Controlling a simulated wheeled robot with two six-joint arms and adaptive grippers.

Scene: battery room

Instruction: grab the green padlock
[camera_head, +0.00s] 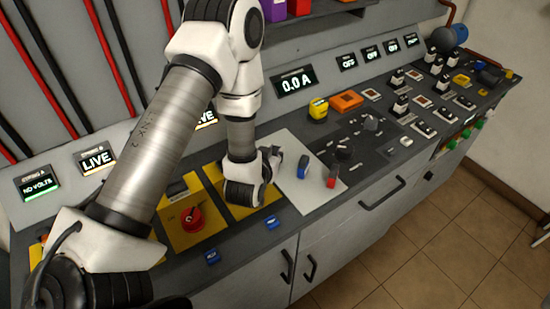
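I cannot make out a green padlock in the head view. A blue padlock (303,168) and a red padlock (332,178) stand on a pale mat (298,149) on the console. My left arm comes in from the left, and my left gripper (274,160) is low over the left part of this mat, left of the blue padlock. Its dark fingers are small and partly hidden by the wrist, so I cannot tell whether they are open or hold anything. The wrist also covers part of the mat. My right gripper is not in view.
A yellow panel with a red rotary switch (191,217) lies left of my gripper. A yellow object (318,109) and an orange block (347,101) stand behind the mat. Switches crowd the right end, with green buttons (465,133) on its front. Floor is clear in front.

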